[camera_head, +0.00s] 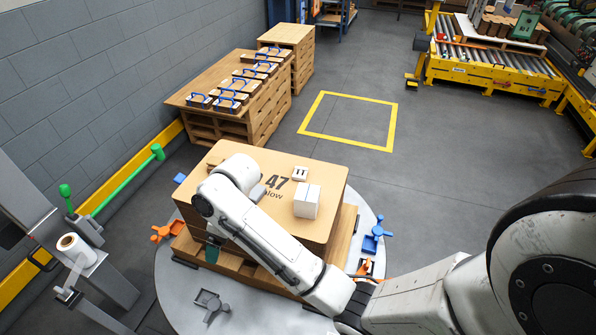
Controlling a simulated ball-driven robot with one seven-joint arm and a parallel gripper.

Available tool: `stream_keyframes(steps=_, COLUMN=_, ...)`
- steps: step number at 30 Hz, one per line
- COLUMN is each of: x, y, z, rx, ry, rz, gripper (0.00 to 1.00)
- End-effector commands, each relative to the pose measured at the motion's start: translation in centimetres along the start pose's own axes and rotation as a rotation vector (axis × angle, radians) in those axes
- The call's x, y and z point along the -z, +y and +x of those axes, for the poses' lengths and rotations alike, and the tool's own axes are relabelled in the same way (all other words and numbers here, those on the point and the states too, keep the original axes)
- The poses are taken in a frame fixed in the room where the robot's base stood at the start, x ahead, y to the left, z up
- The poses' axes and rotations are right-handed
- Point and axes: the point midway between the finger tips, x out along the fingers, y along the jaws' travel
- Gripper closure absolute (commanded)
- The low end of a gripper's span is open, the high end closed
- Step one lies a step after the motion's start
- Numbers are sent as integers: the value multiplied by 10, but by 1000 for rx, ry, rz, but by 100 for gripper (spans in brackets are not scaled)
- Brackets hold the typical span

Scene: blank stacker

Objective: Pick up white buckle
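A small white piece with dark slots (300,173), which looks like the white buckle, lies on the top sheet of the stack (325,178) near its back right edge. My arm reaches across the stack from the right, and its white wrist is over the left part of the sheet. A small grey part, seemingly my gripper (258,192), shows just right of the wrist, left of the buckle and apart from it. My fingers are too hidden and small to tell whether they are open or shut.
A white box (307,201) stands just in front of the buckle. The stack sits on a round grey platform (371,199) with blue and orange clamps. A wooden table with blue-handled boxes (229,105) stands behind. Floor inside the yellow square (349,118) is clear.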

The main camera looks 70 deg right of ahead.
Motion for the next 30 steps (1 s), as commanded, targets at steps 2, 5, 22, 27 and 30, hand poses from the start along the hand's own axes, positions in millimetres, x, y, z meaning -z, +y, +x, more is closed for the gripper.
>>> stream_keyframes(steps=2, x=15, y=45, z=-29, rx=-34, ry=-11, rz=-20, gripper=17)
stream_keyframes(steps=5, x=17, y=97, z=-59, rx=-69, ry=-50, rz=-42, gripper=17)
stream_keyframes(steps=22, x=-86, y=272, z=-170, rx=-174, ry=-299, rz=14, gripper=17)
stream_keyframes(steps=27, x=-93, y=276, z=-146, rx=-174, ry=-298, rz=14, gripper=17)
stream_keyframes(steps=30, x=-96, y=279, z=-133, rx=-175, ry=-297, rz=13, gripper=17)
